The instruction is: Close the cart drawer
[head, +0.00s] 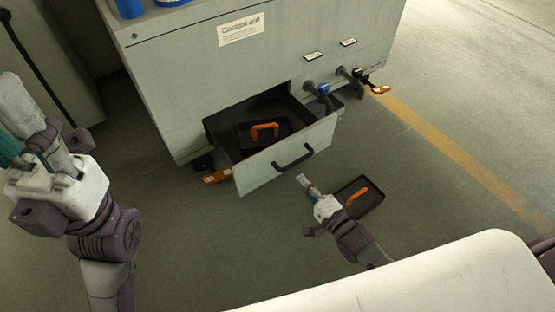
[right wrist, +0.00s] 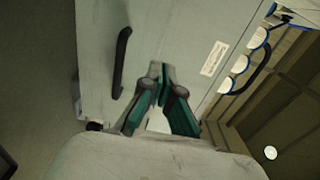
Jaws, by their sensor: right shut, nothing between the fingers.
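The grey cart (head: 195,75) stands at the top of the head view. Its low drawer (head: 258,172) is pulled out, with a black bar handle (head: 293,160) on its front. My right gripper (head: 303,181) is shut and empty, in front of the drawer near the handle. In the right wrist view the shut fingertips (right wrist: 161,70) point at the grey front, to the right of the black handle (right wrist: 121,60). Whether they touch it I cannot tell. My left gripper (head: 22,115) is at the left edge, away from the cart, its fingers partly cut off.
A dark tray with an orange handle (head: 265,132) lies inside the drawer. Another dark tray (head: 375,201) with an orange handle lies on the floor beside my right gripper. Valves (head: 322,90) stick out from the cart's right part. The floor in front of the drawer is otherwise clear.

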